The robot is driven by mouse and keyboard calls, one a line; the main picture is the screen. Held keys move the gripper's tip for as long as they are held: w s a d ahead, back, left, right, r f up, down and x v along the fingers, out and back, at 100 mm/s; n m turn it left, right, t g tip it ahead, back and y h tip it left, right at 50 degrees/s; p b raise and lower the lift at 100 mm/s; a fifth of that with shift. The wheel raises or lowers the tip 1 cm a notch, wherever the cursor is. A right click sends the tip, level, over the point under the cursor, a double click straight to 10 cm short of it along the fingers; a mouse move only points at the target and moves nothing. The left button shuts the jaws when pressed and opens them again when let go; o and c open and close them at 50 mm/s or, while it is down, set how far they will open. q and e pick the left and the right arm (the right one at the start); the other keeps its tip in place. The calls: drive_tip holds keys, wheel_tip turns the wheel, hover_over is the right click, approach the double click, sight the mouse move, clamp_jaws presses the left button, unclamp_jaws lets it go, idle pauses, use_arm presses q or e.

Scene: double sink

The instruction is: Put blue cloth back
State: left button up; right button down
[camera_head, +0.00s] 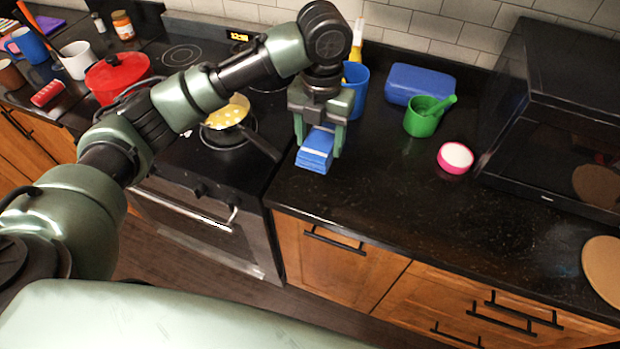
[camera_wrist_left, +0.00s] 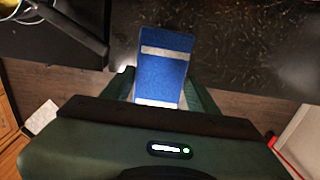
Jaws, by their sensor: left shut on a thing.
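The blue cloth (camera_head: 315,150) is a folded, layered blue block with pale stripes. My left gripper (camera_head: 318,143) is shut on it, with a finger on each side, at the front left edge of the dark counter beside the stove. In the left wrist view the cloth (camera_wrist_left: 164,65) sticks out between the two green fingers (camera_wrist_left: 160,95), with the counter edge and floor behind it. I cannot tell whether the cloth touches the counter. My right gripper shows in neither view.
A blue cup (camera_head: 355,88) stands behind the gripper. A blue box (camera_head: 419,84), green cup (camera_head: 422,118), pink-rimmed bowl (camera_head: 455,158) and black microwave (camera_head: 555,120) stand to the right. A pan (camera_head: 228,112) sits on the stove, its handle near the cloth. The counter's front middle is clear.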

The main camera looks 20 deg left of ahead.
use_arm(q)
drive_tip(key=p, duration=0.2)
hover_over(317, 191)
wheel_tip(317, 191, down, 10)
drive_tip(key=shift+f, duration=0.15)
wheel_tip(317, 191, down, 3)
drive_tip(key=shift+s+f+p, duration=0.1)
drive_tip(key=shift+f+p, duration=0.05)
drive_tip(key=shift+p, duration=0.3)
drive_tip(key=shift+f, duration=0.55)
drive_tip(key=shift+f, duration=0.2)
drive_tip(key=o, duration=1.2)
drive_tip(key=shift+r, duration=0.1)
